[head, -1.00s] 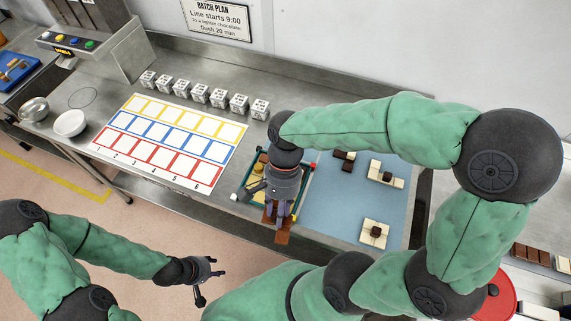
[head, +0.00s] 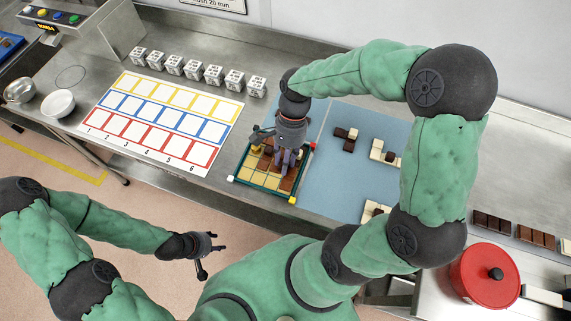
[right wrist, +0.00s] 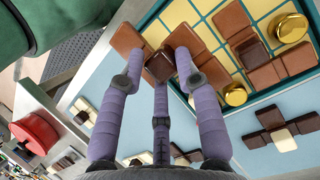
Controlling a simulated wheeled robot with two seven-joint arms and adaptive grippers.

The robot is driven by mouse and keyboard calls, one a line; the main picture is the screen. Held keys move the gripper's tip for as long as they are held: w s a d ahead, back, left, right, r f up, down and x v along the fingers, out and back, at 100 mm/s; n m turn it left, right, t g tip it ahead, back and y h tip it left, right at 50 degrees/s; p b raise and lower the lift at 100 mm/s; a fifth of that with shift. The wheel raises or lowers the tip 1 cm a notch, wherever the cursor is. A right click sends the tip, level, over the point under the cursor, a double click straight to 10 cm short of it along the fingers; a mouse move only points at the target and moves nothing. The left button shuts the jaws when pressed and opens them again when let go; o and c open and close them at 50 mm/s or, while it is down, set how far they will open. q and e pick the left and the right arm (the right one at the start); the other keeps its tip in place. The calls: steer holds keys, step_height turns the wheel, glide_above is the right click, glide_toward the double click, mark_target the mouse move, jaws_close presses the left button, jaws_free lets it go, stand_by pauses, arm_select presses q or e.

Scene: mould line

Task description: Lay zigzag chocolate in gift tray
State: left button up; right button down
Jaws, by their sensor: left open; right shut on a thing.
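The gift tray (head: 262,190) lies on the bench with a gridded yellow floor, and its rim shows in the right wrist view (right wrist: 272,97). Brown chocolate pieces (right wrist: 232,20) and gold knobs (right wrist: 236,94) are in it. My right gripper (head: 286,166) points down over the tray. In the right wrist view its purple fingers (right wrist: 160,72) are shut on the dark knob of the brown zigzag chocolate (right wrist: 127,38). This chocolate overlaps the tray's near edge there; its height above the floor is unclear. My left gripper (head: 207,245) is open and empty, in front of the bench.
A blue mat (head: 335,180) right of the tray holds several brown and white pieces (head: 384,152). A numbered card (head: 160,122) and a row of white cubes (head: 192,68) lie to the left. A red pot (head: 485,278) stands at the lower right.

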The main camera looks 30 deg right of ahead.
steer(key=shift+w+d+f, duration=0.3)
steer(key=shift+w+f, duration=0.2)
steer(key=shift+f, duration=0.2)
steer(key=shift+w+d+f+b, duration=0.1)
steer(key=shift+f+b, duration=0.2)
steer(key=shift+f, duration=0.6)
steer(key=shift+w+d+f+b, duration=0.1)
steer(key=shift+f+b, duration=0.2)
steer(key=shift+f, duration=0.6)
steer(key=shift+f, duration=0.15)
steer(key=c, duration=0.9)
jaws_free()
steer(key=shift+o, duration=0.2)
steer(key=p+v, duration=0.3)
steer(key=v, duration=0.9)
